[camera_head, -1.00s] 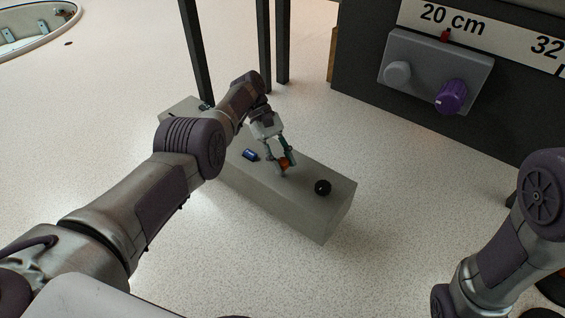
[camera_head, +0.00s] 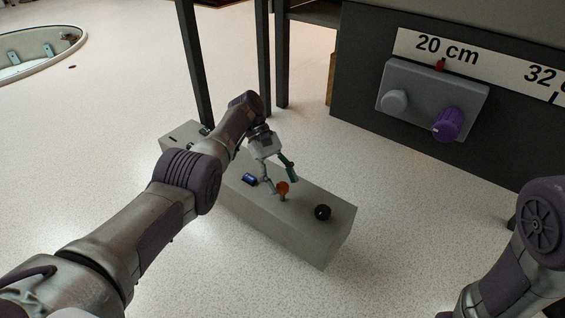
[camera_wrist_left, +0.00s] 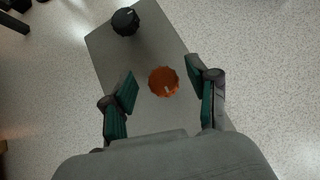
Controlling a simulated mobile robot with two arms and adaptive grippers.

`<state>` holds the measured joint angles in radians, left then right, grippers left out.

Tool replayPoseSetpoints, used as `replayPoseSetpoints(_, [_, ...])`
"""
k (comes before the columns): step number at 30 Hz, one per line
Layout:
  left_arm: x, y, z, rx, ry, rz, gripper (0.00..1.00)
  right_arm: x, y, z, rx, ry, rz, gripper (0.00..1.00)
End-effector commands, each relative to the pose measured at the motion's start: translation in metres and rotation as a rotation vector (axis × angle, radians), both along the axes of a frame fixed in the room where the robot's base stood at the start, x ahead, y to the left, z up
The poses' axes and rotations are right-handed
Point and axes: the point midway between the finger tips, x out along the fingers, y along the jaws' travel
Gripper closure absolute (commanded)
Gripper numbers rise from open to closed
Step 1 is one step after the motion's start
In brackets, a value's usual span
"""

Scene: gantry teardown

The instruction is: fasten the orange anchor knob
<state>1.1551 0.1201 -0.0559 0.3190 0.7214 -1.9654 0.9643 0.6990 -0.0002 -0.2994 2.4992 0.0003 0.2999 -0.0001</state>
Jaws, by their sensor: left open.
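The orange anchor knob (camera_head: 282,188) stands on top of a long grey block on the floor. In the left wrist view the orange knob (camera_wrist_left: 164,81) lies between and slightly beyond my left fingertips, with a pale mark on its face. My left gripper (camera_head: 282,185) is open over the block, its fingers apart on either side of the knob. In the left wrist view the open left gripper (camera_wrist_left: 161,84) shows gaps between both green-padded fingers and the knob. My right gripper is out of view; only part of my right arm shows at the right edge.
On the grey block (camera_head: 320,240) are a black knob (camera_head: 323,212) and a blue piece (camera_head: 249,179) near the orange knob. Dark posts (camera_head: 264,60) rise behind it. A dark wall holds a grey panel with a purple knob (camera_head: 447,124). Floor in front is clear.

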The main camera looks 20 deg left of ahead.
Motion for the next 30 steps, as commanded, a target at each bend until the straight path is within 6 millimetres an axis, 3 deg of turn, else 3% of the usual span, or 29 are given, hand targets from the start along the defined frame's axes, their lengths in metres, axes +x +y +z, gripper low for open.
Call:
replayPoseSetpoints(14, [-0.005,-0.003,0.035,0.003,0.006,-0.021,0.41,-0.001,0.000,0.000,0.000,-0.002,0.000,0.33])
replayPoseSetpoints(21, [-0.004,-0.004,0.075,-0.001,0.004,-0.020,0.41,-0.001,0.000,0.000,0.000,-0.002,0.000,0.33])
replayPoseSetpoints(30, [-0.004,-0.005,0.084,-0.003,0.008,-0.020,0.41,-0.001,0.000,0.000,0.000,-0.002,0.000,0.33])
